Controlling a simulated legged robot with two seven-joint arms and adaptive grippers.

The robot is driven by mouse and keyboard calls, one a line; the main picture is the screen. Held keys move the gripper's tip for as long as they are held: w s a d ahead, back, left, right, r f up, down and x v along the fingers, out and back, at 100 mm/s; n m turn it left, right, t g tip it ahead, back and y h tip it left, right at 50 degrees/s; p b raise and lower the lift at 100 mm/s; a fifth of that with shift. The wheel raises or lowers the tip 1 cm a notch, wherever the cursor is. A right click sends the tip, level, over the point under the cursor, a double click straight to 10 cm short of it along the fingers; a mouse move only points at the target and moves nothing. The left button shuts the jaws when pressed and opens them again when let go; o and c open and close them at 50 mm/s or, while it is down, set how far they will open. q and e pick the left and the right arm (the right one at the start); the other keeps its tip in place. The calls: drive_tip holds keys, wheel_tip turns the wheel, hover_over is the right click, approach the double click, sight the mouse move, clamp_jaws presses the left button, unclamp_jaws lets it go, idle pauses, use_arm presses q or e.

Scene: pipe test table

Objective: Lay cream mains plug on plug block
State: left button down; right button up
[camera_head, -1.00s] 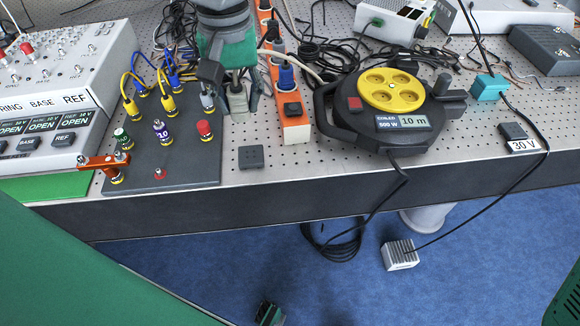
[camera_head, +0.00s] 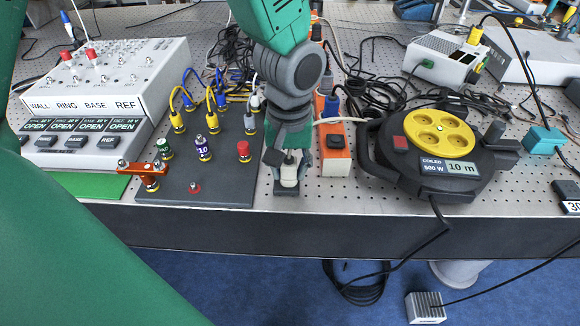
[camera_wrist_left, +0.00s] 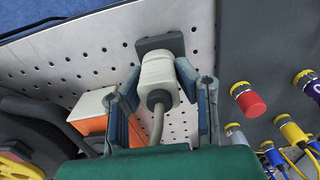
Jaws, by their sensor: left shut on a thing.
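The cream mains plug (camera_wrist_left: 158,82) sits between the fingers of my left gripper (camera_wrist_left: 158,76), its grey cord running back toward the palm. In the head view the plug (camera_head: 289,176) shows pale between the fingertips of the left gripper (camera_head: 287,165), which is shut on it. The plug block (camera_wrist_left: 161,43) is a small dark block on the perforated table. The plug's front end overlaps it in the wrist view; I cannot tell whether they touch. In the head view a dark edge of the block (camera_head: 287,190) shows below the plug. My right gripper is not in view.
Left of the gripper is a dark plate (camera_head: 205,188) with coloured connectors. Right of it are an orange power strip (camera_head: 335,165) and a black cable reel (camera_head: 430,165) with a yellow face. The table's front edge lies just below the gripper.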

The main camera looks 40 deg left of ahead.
sight(287, 160)
use_arm(q)
drive_tip(key=shift+a, duration=0.15)
drive_tip(key=c, duration=1.2)
unclamp_jaws()
drive_tip(key=shift+s+a+f, duration=0.1)
drive_tip(key=shift+a, duration=0.1)
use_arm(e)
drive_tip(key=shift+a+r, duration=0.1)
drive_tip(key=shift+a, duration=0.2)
use_arm(q)
drive_tip(key=shift+d, duration=0.1)
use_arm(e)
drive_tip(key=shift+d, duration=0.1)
use_arm(q)
drive_tip(key=shift+d+r, duration=0.1)
drive_tip(key=shift+r, duration=0.1)
wheel_tip(287, 160, up, 11)
drive_tip(key=shift+r+p, duration=0.15)
drive_tip(key=shift+p, duration=0.65)
drive_tip(key=shift+r, duration=0.3)
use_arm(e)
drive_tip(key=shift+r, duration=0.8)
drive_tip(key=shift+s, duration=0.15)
